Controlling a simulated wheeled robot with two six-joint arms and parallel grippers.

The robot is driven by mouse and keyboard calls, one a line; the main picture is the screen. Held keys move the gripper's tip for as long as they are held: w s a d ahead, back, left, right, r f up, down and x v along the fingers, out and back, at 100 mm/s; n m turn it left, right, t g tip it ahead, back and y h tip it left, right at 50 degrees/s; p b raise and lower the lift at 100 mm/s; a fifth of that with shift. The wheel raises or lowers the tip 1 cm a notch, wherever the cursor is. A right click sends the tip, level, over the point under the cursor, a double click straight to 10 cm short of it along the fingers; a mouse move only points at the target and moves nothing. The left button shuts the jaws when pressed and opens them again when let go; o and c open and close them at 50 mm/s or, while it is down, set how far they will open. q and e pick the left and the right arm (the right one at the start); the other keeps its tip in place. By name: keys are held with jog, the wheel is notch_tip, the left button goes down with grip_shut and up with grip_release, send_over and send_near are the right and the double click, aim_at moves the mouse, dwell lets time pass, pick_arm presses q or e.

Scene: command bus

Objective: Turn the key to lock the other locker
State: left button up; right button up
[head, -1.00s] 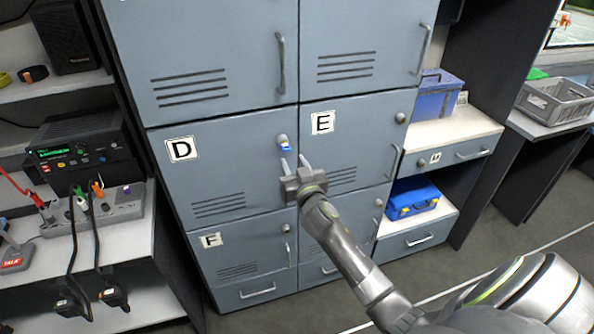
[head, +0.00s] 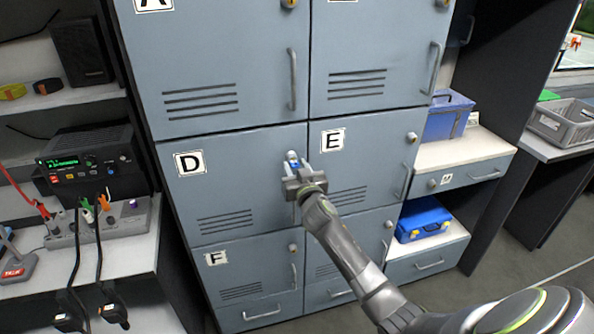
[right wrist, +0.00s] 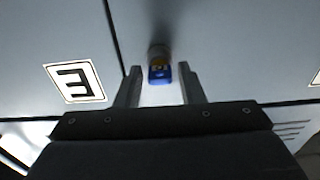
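A blue-headed key (head: 294,163) sits in the lock of locker D (head: 240,185), near that door's upper right edge. The key also shows in the right wrist view (right wrist: 159,74), below the round lock. My right gripper (head: 298,168) is at the key. In the right wrist view its two fingers (right wrist: 160,85) are apart, one on each side of the key, with gaps between. Locker E (head: 375,150) is to the right, with its own lock (head: 412,137) and no key seen in it. My left gripper is not in view.
Lockers with vertical handles stand above, and locker F (head: 240,275) is below D. A shelf at left holds a black device (head: 90,160) and cables. Shelves at right hold a blue box (head: 447,115) and a blue case (head: 422,218).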

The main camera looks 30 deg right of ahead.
jog(key=c, duration=0.6)
jog(key=shift+r+n+p, duration=0.1)
jog(key=shift+n+p, duration=0.4)
jog(key=shift+n, duration=1.4)
jog(key=n+p, duration=0.1)
jog(key=n, duration=0.1)
jog(key=shift+n, duration=0.3)
jog(key=shift+n+p, duration=0.3)
jog(key=shift+n, duration=0.3)
